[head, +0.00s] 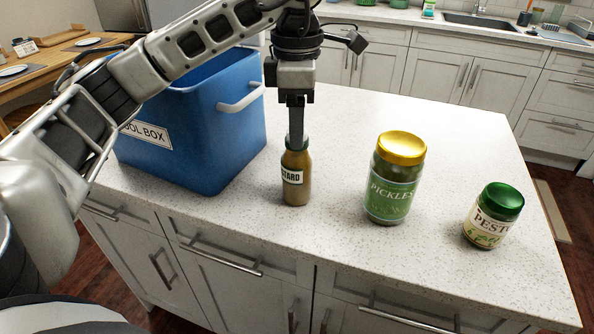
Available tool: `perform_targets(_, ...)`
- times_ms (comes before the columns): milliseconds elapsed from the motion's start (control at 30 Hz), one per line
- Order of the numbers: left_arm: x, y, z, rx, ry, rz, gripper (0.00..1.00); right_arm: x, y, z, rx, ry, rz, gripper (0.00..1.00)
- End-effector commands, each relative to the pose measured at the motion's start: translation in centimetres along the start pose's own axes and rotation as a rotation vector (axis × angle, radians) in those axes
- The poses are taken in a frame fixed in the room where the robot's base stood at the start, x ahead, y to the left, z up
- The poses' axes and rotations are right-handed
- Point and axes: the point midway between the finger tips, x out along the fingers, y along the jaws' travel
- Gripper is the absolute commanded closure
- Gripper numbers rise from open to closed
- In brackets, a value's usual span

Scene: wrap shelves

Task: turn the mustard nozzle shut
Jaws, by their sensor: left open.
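The mustard bottle (295,187) stands upright on the white speckled counter, brown with a green top and a white label. My left gripper (297,128) comes down from above, right over the bottle's top. Its fingers point straight down and hide the nozzle, so I cannot tell whether they touch it or how the nozzle is turned. The left gripper is open. My right gripper is not in view.
A blue cool box (195,150) stands open left of the bottle. A pickles jar (391,190) with a yellow lid and a pesto jar (488,228) with a green lid stand to the right. The counter (345,245) is clear between them, with its front edge close by.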

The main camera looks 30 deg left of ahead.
Motion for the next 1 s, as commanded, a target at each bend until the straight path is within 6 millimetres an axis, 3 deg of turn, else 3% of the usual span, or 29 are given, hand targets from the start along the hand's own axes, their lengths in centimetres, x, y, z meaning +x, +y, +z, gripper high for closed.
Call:
perform_targets(167,0.0,0.0,0.0,0.000,0.000,0.000,0.49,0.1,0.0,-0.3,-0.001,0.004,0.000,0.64)
perform_targets(400,-2.4,0.0,0.0,-0.001,-0.001,0.001,0.49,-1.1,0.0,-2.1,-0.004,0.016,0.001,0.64)
perform_targets(1000,-6.9,0.0,0.0,-0.001,0.000,0.000,0.49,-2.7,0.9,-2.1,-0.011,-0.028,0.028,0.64)
